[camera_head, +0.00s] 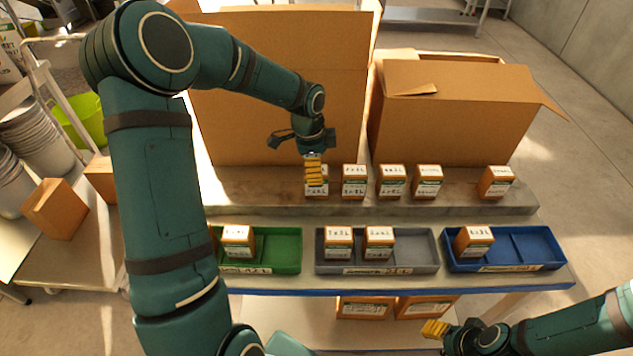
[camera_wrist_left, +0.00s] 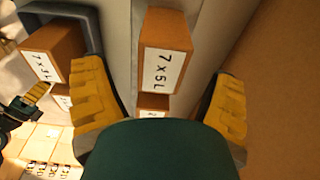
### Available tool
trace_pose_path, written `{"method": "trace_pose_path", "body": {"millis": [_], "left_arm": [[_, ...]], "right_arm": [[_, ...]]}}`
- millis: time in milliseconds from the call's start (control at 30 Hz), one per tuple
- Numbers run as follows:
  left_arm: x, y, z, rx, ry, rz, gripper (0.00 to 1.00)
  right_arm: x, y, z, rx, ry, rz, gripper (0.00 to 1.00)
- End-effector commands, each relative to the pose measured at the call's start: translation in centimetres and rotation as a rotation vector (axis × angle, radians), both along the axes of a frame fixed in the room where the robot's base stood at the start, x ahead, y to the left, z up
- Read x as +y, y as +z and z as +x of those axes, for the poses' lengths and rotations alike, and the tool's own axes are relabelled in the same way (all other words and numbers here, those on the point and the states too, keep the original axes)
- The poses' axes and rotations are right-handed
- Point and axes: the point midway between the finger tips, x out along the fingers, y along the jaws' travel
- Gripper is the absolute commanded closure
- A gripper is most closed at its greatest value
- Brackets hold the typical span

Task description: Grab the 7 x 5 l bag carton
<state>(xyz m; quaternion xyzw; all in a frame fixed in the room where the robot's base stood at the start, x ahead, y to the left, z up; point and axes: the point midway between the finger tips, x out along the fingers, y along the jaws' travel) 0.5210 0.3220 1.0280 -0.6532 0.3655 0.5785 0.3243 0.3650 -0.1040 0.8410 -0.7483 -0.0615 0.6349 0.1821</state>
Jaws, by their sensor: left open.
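The 7 x 5 L carton (camera_wrist_left: 166,52) is a small brown box with a white label, readable in the left wrist view. It appears between the two yellow fingers of my open left gripper (camera_wrist_left: 160,75), with space visible on both sides. In the head view it seems to be the leftmost carton (camera_head: 322,193) on the grey ledge, partly hidden by my left gripper (camera_head: 314,172). My right gripper (camera_head: 434,328) is low at the right, away from the cartons; its opening is unclear.
More small cartons stand to the right on the ledge (camera_head: 460,205). Green (camera_head: 285,250), grey (camera_head: 415,250) and blue (camera_head: 540,250) trays in front hold cartons. Large cardboard boxes (camera_head: 280,90) (camera_head: 450,115) stand close behind the ledge.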

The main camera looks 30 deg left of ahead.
Motion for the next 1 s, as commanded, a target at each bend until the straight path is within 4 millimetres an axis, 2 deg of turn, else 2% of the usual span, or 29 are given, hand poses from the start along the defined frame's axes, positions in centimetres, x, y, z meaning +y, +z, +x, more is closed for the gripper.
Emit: {"method": "trace_pose_path", "body": {"millis": [333, 600, 667, 700, 833, 1000], "left_arm": [[0.0, -4.5, 0.1, 0.003, 0.001, -0.002, 0.15], [-0.1, -4.9, 0.1, 0.000, 0.000, 0.000, 0.15], [-0.1, -4.9, 0.1, 0.000, 0.000, 0.000, 0.33], [-0.1, -4.9, 0.1, 0.000, 0.000, 0.000, 0.47], [-0.1, -4.9, 0.1, 0.000, 0.000, 0.000, 0.92], [-0.1, -4.9, 0.1, 0.000, 0.000, 0.000, 0.93]], "right_arm": [[0.0, -0.5, 0.0, 0.000, 0.000, -0.001, 0.53], [0.0, -0.5, 0.0, 0.000, 0.000, -0.001, 0.53], [0.0, -0.5, 0.0, 0.000, 0.000, -0.001, 0.53], [0.0, -0.5, 0.0, 0.000, 0.000, -0.001, 0.53], [0.0, -0.5, 0.0, 0.000, 0.000, -0.001, 0.53], [0.0, -0.5, 0.0, 0.000, 0.000, -0.001, 0.53]]}}
